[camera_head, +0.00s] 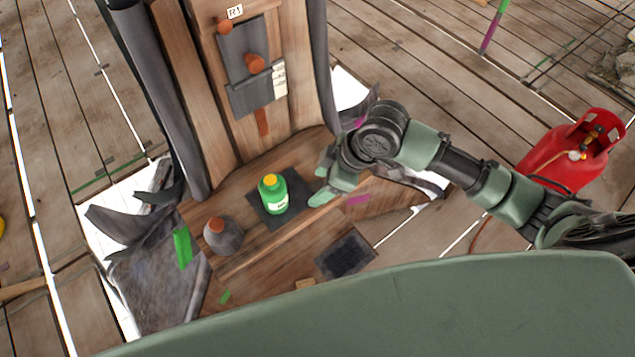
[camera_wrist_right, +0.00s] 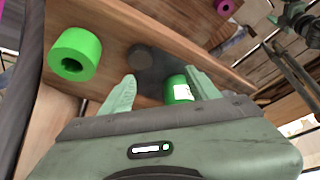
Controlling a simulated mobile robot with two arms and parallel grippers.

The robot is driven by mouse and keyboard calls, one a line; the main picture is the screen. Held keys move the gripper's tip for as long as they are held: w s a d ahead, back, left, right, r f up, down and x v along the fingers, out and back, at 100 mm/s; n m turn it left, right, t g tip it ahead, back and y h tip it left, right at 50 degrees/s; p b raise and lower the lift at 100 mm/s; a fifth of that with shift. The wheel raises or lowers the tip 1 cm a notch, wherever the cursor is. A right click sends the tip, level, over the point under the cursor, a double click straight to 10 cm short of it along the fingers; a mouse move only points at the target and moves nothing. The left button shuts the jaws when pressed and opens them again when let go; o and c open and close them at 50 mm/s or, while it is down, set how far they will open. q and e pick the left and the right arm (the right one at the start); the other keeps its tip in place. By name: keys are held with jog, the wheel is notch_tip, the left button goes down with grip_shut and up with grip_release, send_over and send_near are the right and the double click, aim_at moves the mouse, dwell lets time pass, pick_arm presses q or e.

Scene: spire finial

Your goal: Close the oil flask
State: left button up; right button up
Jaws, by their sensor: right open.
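The oil flask (camera_head: 276,203), green with a white label and a yellow-orange top, stands upright on a dark square pad (camera_head: 263,211) on the wooden ledge. I cannot tell whether the yellow top is a seated cap or an open mouth. My right gripper (camera_head: 322,185) is open and empty, just right of the flask and apart from it. In the right wrist view, the green flask (camera_wrist_right: 179,89) shows beyond the open fingers (camera_wrist_right: 160,90), nearer the right finger, its lower part hidden by the gripper body. My left gripper is not in view.
A grey cone-like object (camera_head: 222,240) with an orange top stands left of the flask. A dark patch (camera_head: 346,254) lies in front. The wooden spire (camera_head: 280,130) rises behind. A green roll (camera_wrist_right: 75,55) shows in the right wrist view.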

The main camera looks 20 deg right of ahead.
aim_at(318, 186)
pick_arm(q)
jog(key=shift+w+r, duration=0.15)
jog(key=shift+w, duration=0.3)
pick_arm(e)
jog(key=shift+n+g, duration=0.3)
jog(key=shift+n, duration=0.1)
jog(key=d, duration=0.1)
jog(key=w+d+r, duration=0.1)
jog(key=d+r, duration=0.1)
jog(key=shift+w+r, duration=0.1)
jog(key=shift+w, duration=0.2)
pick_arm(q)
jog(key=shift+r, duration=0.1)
pick_arm(e)
jog(key=shift+x, duration=1.35)
jog(key=shift+d, duration=0.1)
jog(key=shift+d+p+x, duration=0.15)
jog(key=shift+p+x, duration=0.25)
jog(key=shift+x, duration=0.9)
jog(key=shift+d+p+x, duration=0.15)
jog(key=shift+p+x, duration=0.2)
jog(key=shift+x, duration=1)
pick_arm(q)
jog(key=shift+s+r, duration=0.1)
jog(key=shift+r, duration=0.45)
pick_arm(e)
jog(key=shift+w, duration=0.1)
jog(key=shift+c, duration=0.3)
